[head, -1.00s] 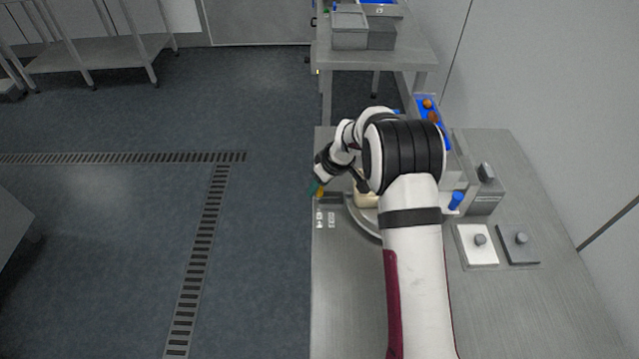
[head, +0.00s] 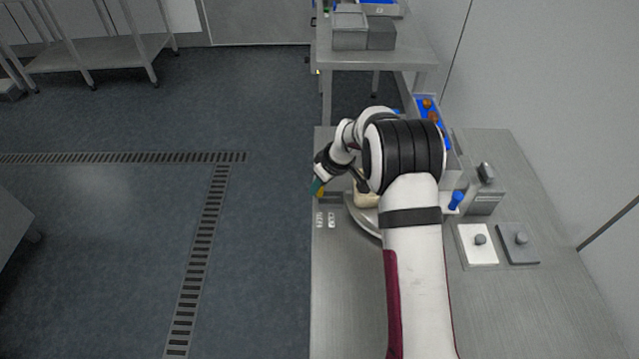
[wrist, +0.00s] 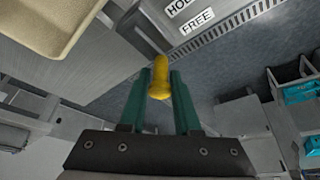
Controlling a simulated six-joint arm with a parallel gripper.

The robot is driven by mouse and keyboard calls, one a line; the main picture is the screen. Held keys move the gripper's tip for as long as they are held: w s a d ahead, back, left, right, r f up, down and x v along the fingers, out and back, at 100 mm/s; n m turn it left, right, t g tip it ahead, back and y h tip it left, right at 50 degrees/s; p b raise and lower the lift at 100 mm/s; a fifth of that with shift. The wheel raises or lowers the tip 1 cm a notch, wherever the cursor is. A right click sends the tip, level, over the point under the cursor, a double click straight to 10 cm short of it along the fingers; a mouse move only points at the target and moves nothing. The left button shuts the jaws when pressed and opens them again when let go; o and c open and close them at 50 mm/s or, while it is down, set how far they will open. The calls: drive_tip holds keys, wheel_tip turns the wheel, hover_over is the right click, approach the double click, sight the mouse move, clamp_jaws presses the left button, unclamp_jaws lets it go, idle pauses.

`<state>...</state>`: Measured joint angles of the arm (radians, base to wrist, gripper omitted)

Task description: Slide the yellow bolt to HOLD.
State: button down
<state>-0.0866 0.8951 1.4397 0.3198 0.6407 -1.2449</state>
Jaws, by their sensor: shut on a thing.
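The yellow bolt (wrist: 159,80) shows in the wrist view between the two green fingers of my gripper (wrist: 157,90), which is shut on it. The labels HOLD (wrist: 180,5) and FREE (wrist: 197,21) lie just beyond the bolt, with FREE the nearer to the lower right. In the head view my gripper (head: 317,188) is at the left edge of the steel bench, and only a little yellow of the bolt (head: 320,193) shows under it. The bolt's exact place along its slide cannot be told.
A cream tray (wrist: 50,20) is at the upper left of the wrist view. On the bench (head: 345,290), a white plate (head: 470,255) and a grey plate (head: 510,255) with knobs stand right of my arm. A blue-handled item (head: 456,199) is behind them. The front left of the bench is clear.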

idle(0.8)
drive_tip(key=shift+d, duration=1.8)
drive_tip(key=c, duration=0.8)
unclamp_jaws()
drive_tip(key=shift+o, duration=0.2)
drive_tip(key=v, duration=1.6)
drive_tip(key=shift+a, duration=0.1)
